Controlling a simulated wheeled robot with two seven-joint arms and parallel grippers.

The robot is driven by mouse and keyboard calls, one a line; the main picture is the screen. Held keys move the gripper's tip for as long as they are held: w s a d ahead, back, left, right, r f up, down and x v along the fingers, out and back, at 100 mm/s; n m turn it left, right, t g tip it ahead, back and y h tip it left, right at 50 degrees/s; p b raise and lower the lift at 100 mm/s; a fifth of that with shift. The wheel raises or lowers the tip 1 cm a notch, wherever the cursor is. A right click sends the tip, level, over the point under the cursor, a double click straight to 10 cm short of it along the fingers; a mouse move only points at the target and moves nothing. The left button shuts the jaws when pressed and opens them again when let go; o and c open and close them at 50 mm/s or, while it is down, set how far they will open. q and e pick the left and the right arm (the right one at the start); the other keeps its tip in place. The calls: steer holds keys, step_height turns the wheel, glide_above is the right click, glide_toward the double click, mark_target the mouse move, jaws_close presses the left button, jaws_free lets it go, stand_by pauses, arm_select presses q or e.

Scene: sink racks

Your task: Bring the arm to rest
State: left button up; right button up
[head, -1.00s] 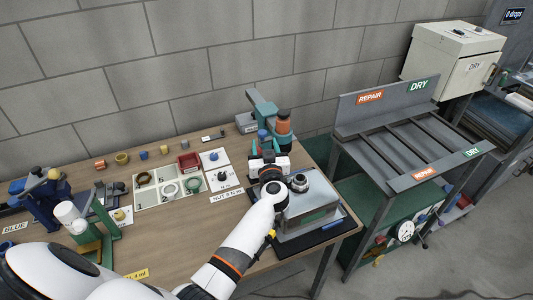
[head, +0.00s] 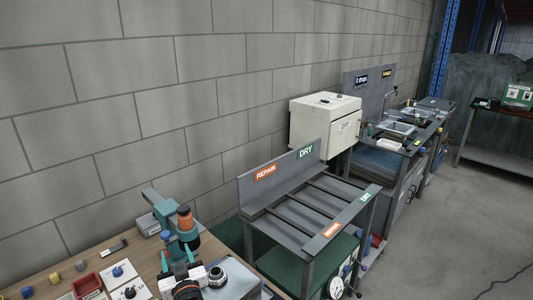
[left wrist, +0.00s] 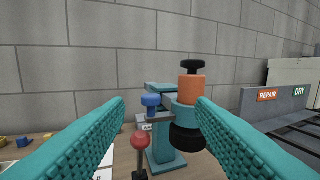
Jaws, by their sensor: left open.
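My left gripper (head: 178,256) shows at the bottom of the head view, over the right end of the wooden bench. Its two teal fingers are apart, with nothing held between them. In the left wrist view the open fingers (left wrist: 160,104) frame a teal bench device with an orange cylinder (left wrist: 192,88), a blue knob and a red ball knob. That device (head: 184,218) stands just beyond the gripper in the head view. I cannot tell the exact gap to it. Most of my left arm is out of the picture, and my right gripper is not seen.
A grey metal box (head: 236,278) is right beside the gripper. A red tray (head: 86,285) and small parts lie left on the bench. A slatted rack (head: 310,205) marked REPAIR and DRY stands to the right. A concrete block wall (head: 150,90) runs behind. Open floor (head: 450,220) lies right.

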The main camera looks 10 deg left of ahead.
arm_select(q)
steer(key=s+d+r+m+t+h, duration=0.1)
steer(key=s+d+m+h, duration=0.3)
steer(key=d+m+h, duration=0.3)
steer(key=s+d+r+m+t+h, duration=0.1)
steer(key=s+d+m+h, duration=0.3)
steer(key=d+h, duration=0.45)
steer(key=s+d+f+m+g+h, duration=0.2)
steer(key=s+d+f+g, duration=0.1)
steer(key=s+f+g, duration=0.3)
steer(key=s+a+f+n+g+y, duration=0.1)
steer(key=s+a+f+g+y, duration=0.15)
steer(key=s, duration=0.45)
steer(key=s+a+f+n+g+y, duration=0.1)
steer(key=s+a+n+g+y, duration=0.1)
steer(key=s+a+g, duration=0.3)
steer(key=s+a+f+n+y, duration=0.1)
steer(key=s+a+f+y, duration=0.1)
steer(key=s, duration=0.6)
step_height(320, 180, down, 28)
steer(key=g+b, duration=0.2)
steer(key=b, duration=0.2)
steer(key=s+a+f+b, duration=0.2)
steer(key=s+f+b, duration=0.1)
steer(key=s+f, duration=1.4)
step_height(320, 180, down, 4)
steer(key=shift+s+a+f+g+y, duration=0.15)
steer(key=shift+s+a+g+y, duration=0.15)
steer(key=shift+g, duration=0.15)
